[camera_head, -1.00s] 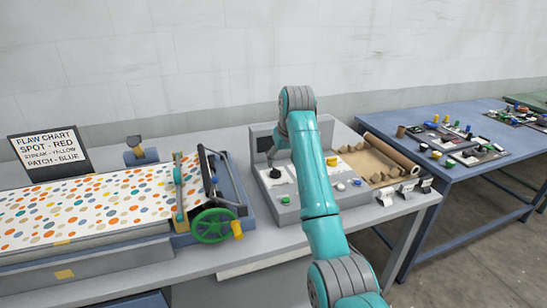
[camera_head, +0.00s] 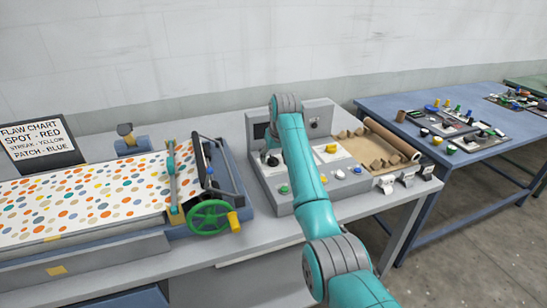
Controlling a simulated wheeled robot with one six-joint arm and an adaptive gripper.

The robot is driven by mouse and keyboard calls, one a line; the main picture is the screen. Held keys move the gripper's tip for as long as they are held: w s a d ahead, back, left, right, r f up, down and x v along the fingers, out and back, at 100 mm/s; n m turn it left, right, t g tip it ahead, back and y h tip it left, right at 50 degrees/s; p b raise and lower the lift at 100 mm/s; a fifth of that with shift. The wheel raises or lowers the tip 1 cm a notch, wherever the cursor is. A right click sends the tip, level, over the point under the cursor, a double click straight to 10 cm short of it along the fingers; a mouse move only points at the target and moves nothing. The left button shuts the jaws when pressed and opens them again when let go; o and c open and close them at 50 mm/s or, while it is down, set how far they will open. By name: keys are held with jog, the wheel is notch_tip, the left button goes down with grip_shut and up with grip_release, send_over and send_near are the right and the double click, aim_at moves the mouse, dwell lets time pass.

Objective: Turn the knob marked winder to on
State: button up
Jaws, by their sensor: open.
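The grey control console (camera_head: 284,206) stands on the bench, right of the press. A black knob or lever (camera_head: 273,160) sits on its left top plate. A small dark knob (camera_head: 314,123) is on its upright back panel. No label is readable, so I cannot tell which control is marked winder. My teal arm crosses in front of the console and hides its middle. My gripper (camera_head: 271,141) shows only as a small dark shape left of the arm, above the black knob. It is open, with nothing seen in it; whether it touches the knob is unclear.
Yellow (camera_head: 331,148), green (camera_head: 284,189), white and blue buttons are on the console. Left is the press with a green handwheel (camera_head: 209,217) and spotted sheet (camera_head: 90,200). A tray of brown pieces (camera_head: 375,150) lies right. A blue table (camera_head: 440,107) stands beyond.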

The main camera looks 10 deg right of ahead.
jog(key=shift+w+f, duration=0.15)
jog(key=shift+f, duration=0.35)
jog(key=c, duration=1.1)
jog(key=shift+a+m, duration=0.1)
jog(key=shift+m, duration=0.3)
jog(key=m+h, duration=0.2)
jog(key=m, duration=0.3)
jog(key=shift+a, duration=0.1)
jog(key=m+h, duration=0.1)
jog(key=m, duration=0.2)
jog(key=m+g+h, duration=0.1)
jog(key=m, duration=0.2)
jog(key=shift+a, duration=0.1)
